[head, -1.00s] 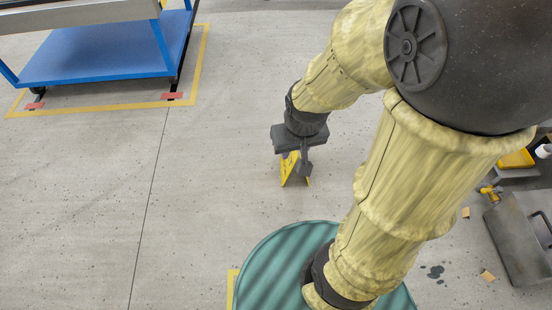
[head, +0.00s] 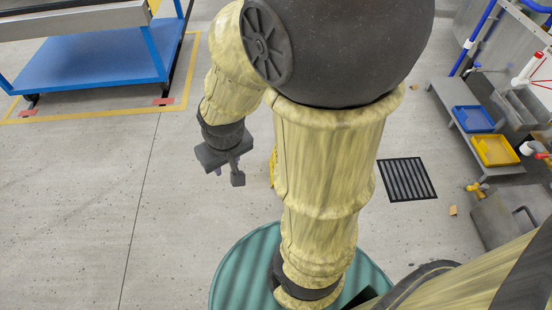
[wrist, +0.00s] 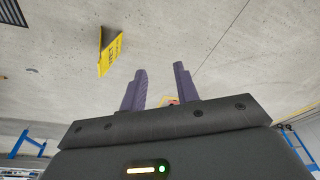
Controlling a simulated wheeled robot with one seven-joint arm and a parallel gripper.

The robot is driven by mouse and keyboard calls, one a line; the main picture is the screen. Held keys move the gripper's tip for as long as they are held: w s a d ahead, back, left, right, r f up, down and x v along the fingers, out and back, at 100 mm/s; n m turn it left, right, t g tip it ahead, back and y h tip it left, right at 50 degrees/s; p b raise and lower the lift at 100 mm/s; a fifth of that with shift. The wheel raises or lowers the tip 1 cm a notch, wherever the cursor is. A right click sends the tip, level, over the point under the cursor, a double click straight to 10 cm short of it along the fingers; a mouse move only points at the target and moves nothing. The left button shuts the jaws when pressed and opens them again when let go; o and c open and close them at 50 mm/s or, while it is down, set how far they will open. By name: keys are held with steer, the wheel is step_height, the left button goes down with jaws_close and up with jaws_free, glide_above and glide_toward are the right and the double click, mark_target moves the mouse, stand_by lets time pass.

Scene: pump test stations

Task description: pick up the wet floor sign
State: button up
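The yellow wet floor sign (wrist: 111,54) stands on the grey floor in the wrist view, ahead and to the left of my fingers. In the head view only a thin yellow edge of the sign (head: 273,168) shows; my arm hides the rest. My gripper (head: 228,177) is to the left of the sign in the head view, apart from it. In the wrist view the two purple-grey fingers of my gripper (wrist: 160,82) are spread with nothing between them.
A blue cart (head: 90,62) stands at the upper left inside yellow floor tape. A dark floor grate (head: 407,179) lies right of my arm. A bench with a blue tray (head: 473,119) and a yellow tray (head: 495,151) is at the right. Floor left of my gripper is clear.

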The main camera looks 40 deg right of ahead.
steer(key=shift+w, duration=0.1)
steer(key=w+d+f+m+t+h+b, duration=0.1)
steer(key=w+d+f+m+t+b, duration=0.3)
steer(key=w+f, duration=0.9)
steer(key=w+d+f+m+t+h+b, duration=0.15)
steer(key=w+d+f+m+h, duration=0.35)
steer(key=d+f, duration=0.65)
steer(key=s+d+f+m+t+h+b, duration=0.1)
steer(key=d+f+h+b, duration=0.15)
steer(key=f, duration=0.55)
steer(key=s+d+f+m+t+h+b, duration=0.15)
steer(key=d+f, duration=0.25)
steer(key=f, duration=0.4)
steer(key=s+f+n+t+b, duration=0.2)
steer(key=s+f+t, duration=0.2)
steer(key=s+f, duration=0.3)
steer(key=shift+s+d+f+n+t+y+b, duration=0.35)
steer(key=shift+s+d+t+y, duration=0.1)
steer(key=shift+s, duration=0.75)
steer(key=shift+h, duration=0.25)
